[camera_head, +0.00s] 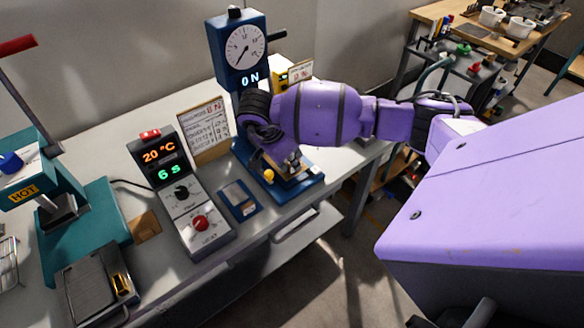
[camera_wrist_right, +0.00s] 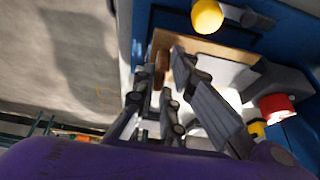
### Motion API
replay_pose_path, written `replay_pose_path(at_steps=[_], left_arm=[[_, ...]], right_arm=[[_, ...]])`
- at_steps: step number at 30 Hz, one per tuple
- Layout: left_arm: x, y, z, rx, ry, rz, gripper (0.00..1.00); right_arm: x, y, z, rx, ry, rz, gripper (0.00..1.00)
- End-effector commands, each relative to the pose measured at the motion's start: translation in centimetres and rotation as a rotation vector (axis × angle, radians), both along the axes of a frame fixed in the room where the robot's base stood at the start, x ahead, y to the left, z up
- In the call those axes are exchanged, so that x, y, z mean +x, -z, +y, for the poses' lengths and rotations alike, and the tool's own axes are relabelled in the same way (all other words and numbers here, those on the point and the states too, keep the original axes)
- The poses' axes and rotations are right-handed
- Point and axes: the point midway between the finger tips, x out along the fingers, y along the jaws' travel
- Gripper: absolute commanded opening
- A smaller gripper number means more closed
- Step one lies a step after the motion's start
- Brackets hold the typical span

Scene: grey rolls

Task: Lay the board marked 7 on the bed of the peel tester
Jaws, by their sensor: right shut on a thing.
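The peel tester (camera_head: 227,68) is a blue stand with a round dial and a "0 N" display. My right gripper (camera_head: 290,163) is down at its blue base (camera_head: 312,190). In the right wrist view, my right gripper (camera_wrist_right: 168,78) is shut on a thin tan board (camera_wrist_right: 160,44) at the bed. The fingers cover much of the board, and no number on it can be read. I cannot tell whether it rests flat on the bed. A yellow knob (camera_wrist_right: 207,15) and a red knob (camera_wrist_right: 276,106) flank the bed. My left gripper is out of view.
A control box (camera_head: 180,190) showing 20 °C and 6 s stands left of the tester. A small blue tray (camera_head: 238,213) lies between them. A printed card (camera_head: 204,125) stands behind. A teal hot press (camera_head: 85,225) is at far left. The bench's front edge is close to the tester.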

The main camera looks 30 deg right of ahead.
Motion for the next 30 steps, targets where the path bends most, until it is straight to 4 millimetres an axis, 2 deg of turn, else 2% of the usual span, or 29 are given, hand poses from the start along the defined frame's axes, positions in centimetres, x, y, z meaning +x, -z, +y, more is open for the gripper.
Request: replay_pose_path(at_steps=[1, 5, 17, 18, 21, 30], left_arm=[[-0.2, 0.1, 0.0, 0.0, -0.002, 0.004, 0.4], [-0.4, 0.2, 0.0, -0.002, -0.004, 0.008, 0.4], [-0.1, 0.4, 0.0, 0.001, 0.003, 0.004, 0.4], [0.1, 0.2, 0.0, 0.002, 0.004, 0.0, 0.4], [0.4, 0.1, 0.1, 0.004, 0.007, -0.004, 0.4], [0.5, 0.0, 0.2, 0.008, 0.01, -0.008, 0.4]], right_arm=[[-0.2, 1.1, 0.2, 0.003, 0.0, 0.006, 0.0], [-0.1, 2.7, 0.2, 0.001, 0.0, 0.002, 0.0], [-0.1, 3.3, 0.2, 0.001, -0.001, 0.002, 0.0], [-0.1, 3.1, 0.2, 0.001, -0.002, 0.001, 0.16], [-0.1, 3.1, 0.2, 0.001, -0.001, 0.0, 0.29], [-0.1, 3.1, 0.2, 0.001, -0.001, 0.0, 0.29]])
